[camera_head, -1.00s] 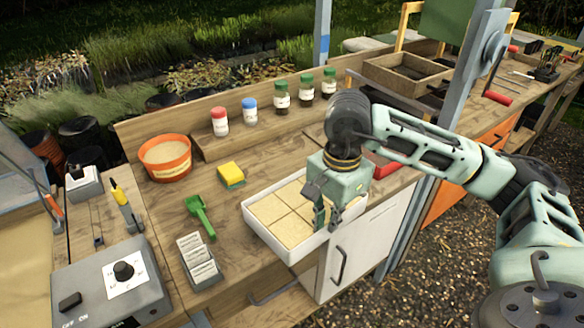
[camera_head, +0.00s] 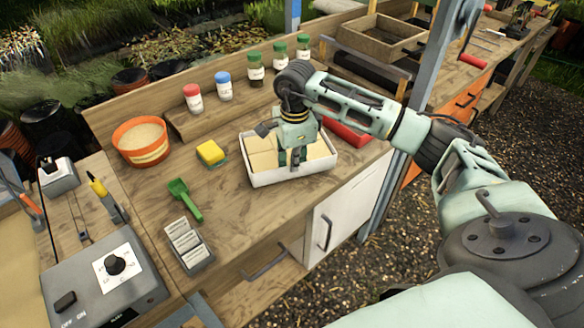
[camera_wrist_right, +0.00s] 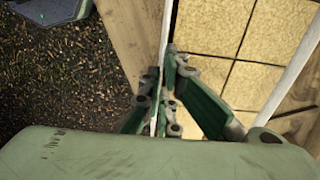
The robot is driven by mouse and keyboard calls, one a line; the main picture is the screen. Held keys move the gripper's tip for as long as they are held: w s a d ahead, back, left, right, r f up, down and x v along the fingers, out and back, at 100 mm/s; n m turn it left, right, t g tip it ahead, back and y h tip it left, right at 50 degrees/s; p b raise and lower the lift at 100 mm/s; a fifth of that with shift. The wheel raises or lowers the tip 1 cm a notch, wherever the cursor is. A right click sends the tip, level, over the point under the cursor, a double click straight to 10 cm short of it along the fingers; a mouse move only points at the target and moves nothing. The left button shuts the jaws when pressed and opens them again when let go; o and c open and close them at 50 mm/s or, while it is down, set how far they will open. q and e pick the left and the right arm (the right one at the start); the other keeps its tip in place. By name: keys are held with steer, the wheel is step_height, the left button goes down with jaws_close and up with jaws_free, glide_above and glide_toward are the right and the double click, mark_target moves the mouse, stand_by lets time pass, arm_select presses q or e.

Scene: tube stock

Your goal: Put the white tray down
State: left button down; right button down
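The white tray (camera_head: 268,179) is over the wooden bench top, with square tan blocks in it. My right gripper (camera_head: 290,160) comes down over its near side. In the right wrist view, the fingers of my right gripper (camera_wrist_right: 160,92) sit on both sides of the tray's thin white wall (camera_wrist_right: 166,35) and are shut on it. The tray looks about level and at or very near the bench surface; I cannot tell whether it touches. My left gripper is not in view.
A red tray (camera_head: 346,133) lies close behind the white tray to the right. A yellow sponge (camera_head: 210,153), green scoop (camera_head: 184,200) and orange pot (camera_head: 142,142) are to the left. Capped bottles (camera_head: 255,70) stand on a shelf behind. Bench space in front of the tray is clear.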

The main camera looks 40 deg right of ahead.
mark_target(292, 178)
steer(key=shift+w+f, duration=0.2)
steer(key=shift+w, duration=0.15)
step_height(292, 178, down, 3)
steer(key=shift+f+p, duration=0.1)
steer(key=shift+p, duration=0.7)
steer(key=shift+f, duration=0.25)
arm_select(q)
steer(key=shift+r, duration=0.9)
arm_select(e)
steer(key=shift+f, duration=0.2)
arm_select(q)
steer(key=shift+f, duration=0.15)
arm_select(e)
steer(key=c, duration=2)
jaws_free()
steer(key=shift+s, duration=0.1)
